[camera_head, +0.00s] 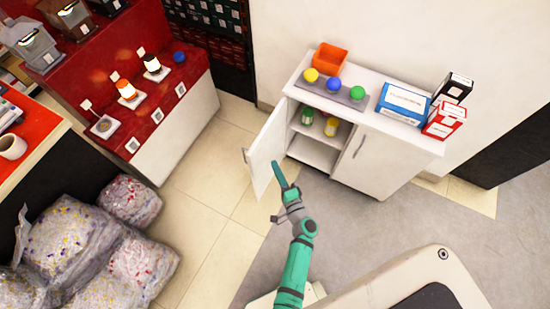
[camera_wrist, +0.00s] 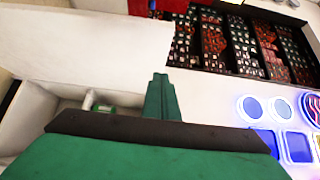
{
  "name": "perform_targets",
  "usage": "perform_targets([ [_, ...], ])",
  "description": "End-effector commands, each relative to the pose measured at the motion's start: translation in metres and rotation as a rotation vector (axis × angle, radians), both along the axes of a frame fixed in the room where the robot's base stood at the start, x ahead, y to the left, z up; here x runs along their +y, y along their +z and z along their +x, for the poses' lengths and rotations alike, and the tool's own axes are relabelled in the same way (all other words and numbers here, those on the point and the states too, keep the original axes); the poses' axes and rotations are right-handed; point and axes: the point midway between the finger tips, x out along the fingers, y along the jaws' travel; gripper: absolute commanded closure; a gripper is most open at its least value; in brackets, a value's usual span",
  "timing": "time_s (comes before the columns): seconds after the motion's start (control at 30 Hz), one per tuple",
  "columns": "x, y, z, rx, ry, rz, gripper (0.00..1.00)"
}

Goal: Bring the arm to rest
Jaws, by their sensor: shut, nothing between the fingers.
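My arm reaches up from the bottom middle of the head view, with my gripper (camera_head: 279,174) in front of the white cabinet (camera_head: 378,160). My gripper is shut and empty; its closed fingers also show in the wrist view (camera_wrist: 161,98). In the head view the fingertips are close to the open left cabinet door (camera_head: 267,150). I cannot tell whether they touch it.
Inside the cabinet are a green can (camera_head: 307,116) and a yellow one (camera_head: 331,126). On top are a grey tray (camera_head: 318,88) with colored balls, an orange bin (camera_head: 329,58) and several boxes. Filled bags (camera_head: 70,240) lie at left. Floor (camera_head: 225,190) left of my arm is clear.

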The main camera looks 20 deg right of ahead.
Motion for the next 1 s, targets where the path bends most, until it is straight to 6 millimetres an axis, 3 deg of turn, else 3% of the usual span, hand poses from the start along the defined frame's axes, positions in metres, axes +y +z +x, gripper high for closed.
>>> perform_targets([
  [0.23,0.030,0.000,-0.026,0.001,0.015,0.000,1.00],
  [0.73,0.041,-0.004,-0.036,0.019,0.019,-0.009,1.00],
  [0.87,0.072,-0.021,-0.054,0.115,0.052,-0.066,1.00],
  [1.0,0.118,-0.044,-0.094,0.281,0.101,-0.204,1.00],
])
